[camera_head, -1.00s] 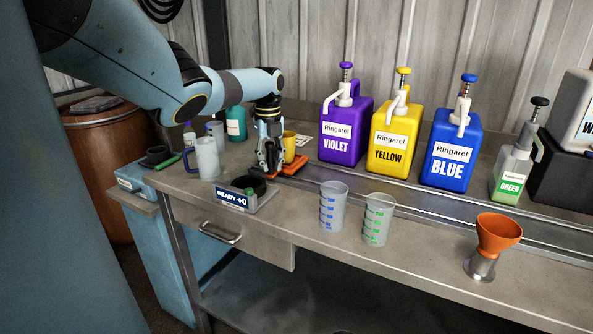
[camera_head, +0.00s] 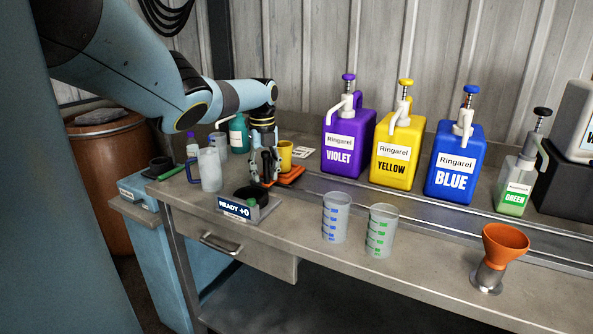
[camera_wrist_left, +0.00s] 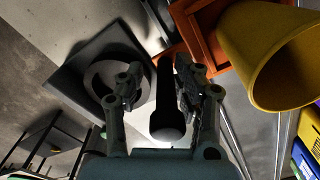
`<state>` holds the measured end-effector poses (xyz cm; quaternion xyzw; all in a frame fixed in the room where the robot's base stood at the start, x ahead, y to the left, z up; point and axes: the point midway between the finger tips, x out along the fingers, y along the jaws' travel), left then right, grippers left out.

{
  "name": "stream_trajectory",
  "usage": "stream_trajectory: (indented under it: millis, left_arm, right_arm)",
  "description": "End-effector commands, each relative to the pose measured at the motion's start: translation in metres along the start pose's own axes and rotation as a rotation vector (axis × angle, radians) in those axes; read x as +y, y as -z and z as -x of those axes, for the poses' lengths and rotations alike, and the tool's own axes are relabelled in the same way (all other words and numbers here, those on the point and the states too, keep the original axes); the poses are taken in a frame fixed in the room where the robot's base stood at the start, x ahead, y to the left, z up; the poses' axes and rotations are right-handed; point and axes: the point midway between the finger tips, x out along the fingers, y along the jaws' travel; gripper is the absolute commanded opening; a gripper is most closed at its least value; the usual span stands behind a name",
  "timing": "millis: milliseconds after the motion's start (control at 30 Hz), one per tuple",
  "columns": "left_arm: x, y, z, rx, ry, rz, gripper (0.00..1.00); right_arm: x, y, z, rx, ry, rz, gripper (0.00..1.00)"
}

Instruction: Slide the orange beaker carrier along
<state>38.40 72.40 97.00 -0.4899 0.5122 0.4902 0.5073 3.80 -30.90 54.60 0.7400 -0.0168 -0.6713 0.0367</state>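The orange carrier (camera_head: 291,176) lies flat on the bench and holds a yellow cup (camera_head: 286,156). In the left wrist view the carrier (camera_wrist_left: 205,35) and the cup (camera_wrist_left: 262,60) show at upper right. A dark handle with a round end (camera_wrist_left: 167,128) stands between the fingers of my left gripper (camera_wrist_left: 158,85). My left gripper also shows in the head view (camera_head: 265,178), low at the carrier's left side. Its fingers are apart, with a gap between the handle and the left finger; the right finger is close to it. My right gripper is out of view.
A black round plate on a scale reading "READY +0" (camera_head: 238,208) stands just in front of the gripper. A frosted jug (camera_head: 210,170) is to the left. Two clear beakers (camera_head: 336,217) (camera_head: 381,231) and an orange funnel (camera_head: 505,243) stand to the right. Pump bottles line the back.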

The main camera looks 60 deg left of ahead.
Motion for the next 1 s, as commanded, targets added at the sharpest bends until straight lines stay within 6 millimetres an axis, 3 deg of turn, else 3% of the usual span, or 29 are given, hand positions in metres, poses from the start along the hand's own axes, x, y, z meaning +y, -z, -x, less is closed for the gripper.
stream_trajectory:
  millis: [367,467,800,1000]
  left_arm:
    - [-0.002,-0.004,0.008,-0.011,0.008,0.001,0.42]
    - [-0.002,-0.004,0.021,-0.013,0.008,-0.001,0.42]
    - [-0.002,-0.005,0.095,-0.014,0.009,0.001,0.42]
    - [-0.001,-0.004,0.119,-0.011,0.009,0.002,0.42]
  right_arm:
    - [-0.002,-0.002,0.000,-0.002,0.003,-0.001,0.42]
    - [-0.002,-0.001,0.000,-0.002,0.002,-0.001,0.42]
    - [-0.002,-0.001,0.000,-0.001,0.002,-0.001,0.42]
    - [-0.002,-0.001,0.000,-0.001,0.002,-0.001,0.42]
